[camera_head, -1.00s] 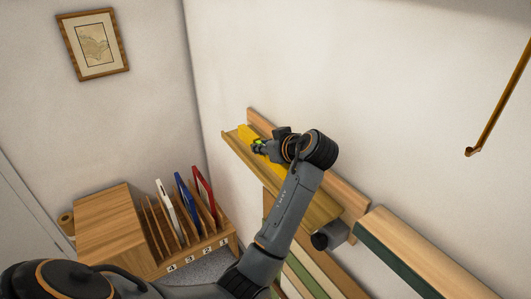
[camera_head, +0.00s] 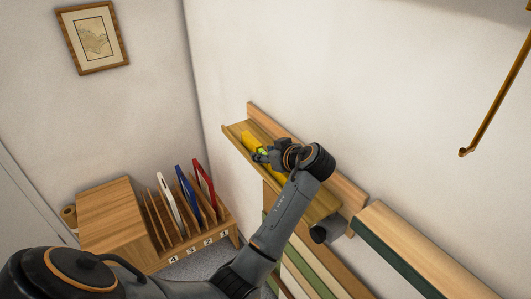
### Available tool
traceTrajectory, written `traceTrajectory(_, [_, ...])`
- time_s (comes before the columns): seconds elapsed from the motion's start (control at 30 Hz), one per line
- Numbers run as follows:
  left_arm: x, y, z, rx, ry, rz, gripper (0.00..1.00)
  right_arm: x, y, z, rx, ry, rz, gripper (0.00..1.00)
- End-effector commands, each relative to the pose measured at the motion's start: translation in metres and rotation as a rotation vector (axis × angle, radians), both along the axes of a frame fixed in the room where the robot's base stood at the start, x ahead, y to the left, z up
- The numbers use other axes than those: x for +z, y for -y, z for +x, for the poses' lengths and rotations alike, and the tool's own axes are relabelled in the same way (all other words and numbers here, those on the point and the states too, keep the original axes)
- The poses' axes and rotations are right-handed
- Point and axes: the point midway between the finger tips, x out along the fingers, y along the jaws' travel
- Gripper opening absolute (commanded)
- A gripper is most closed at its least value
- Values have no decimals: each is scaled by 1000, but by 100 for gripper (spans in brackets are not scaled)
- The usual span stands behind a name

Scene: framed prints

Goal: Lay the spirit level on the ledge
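The yellow spirit level (camera_head: 249,139), with a green vial, is at the wooden ledge (camera_head: 231,135) on the right-hand wall. It runs roughly along the ledge. Whether it rests on the ledge or hovers just above it I cannot tell. My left gripper (camera_head: 262,156) is at the level's middle, near the vial, with its fingers closed around it. My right gripper is out of view.
A wooden rack (camera_head: 162,256) with white, blue and red frames stands at lower left beside a wooden box (camera_head: 110,212). A framed print (camera_head: 93,38) hangs on the left wall. A green-edged shelf (camera_head: 420,250) is at lower right. A brass rod (camera_head: 495,98) hangs upper right.

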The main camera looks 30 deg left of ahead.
Motion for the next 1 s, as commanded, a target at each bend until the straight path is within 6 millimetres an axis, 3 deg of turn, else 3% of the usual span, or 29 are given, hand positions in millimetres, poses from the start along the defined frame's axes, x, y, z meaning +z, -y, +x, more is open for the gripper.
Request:
traceTrajectory(0.33, [10, -1, 0, 0, 2, 2, 45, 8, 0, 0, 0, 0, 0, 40])
traceTrajectory(0.7, [33, 50, -19, -1, 4, -2, 45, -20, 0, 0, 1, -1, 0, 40])
traceTrajectory(1.0, [43, 61, -25, 0, 1, 0, 45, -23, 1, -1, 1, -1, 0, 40])
